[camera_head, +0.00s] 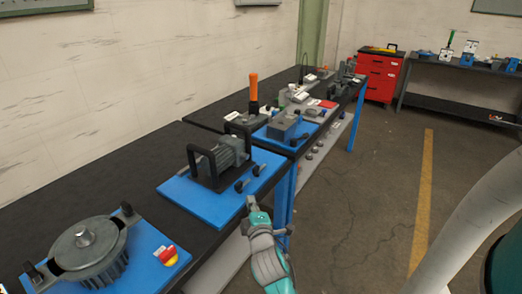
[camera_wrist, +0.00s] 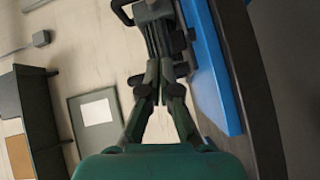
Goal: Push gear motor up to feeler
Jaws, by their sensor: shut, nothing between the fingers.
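A grey ribbed motor (camera_head: 230,152) between black upright handles (camera_head: 203,165) stands on a blue board (camera_head: 190,198) on the dark bench; it looks like the gear motor. My gripper (camera_head: 251,200) is shut and empty at the board's front right edge, below the motor in the picture. In the wrist view its fingers (camera_wrist: 163,50) point up toward a dark part, possibly of the motor unit, with the blue board edge (camera_wrist: 205,65) to the right. I cannot tell whether the fingertips touch anything. I cannot make out the feeler with certainty.
Black knobs (camera_head: 241,186) stand on the board near my gripper. A round grey housing (camera_head: 88,250) and a red-yellow button (camera_head: 168,256) are at the front left. A second bench behind holds an orange-handled tool (camera_head: 253,87).

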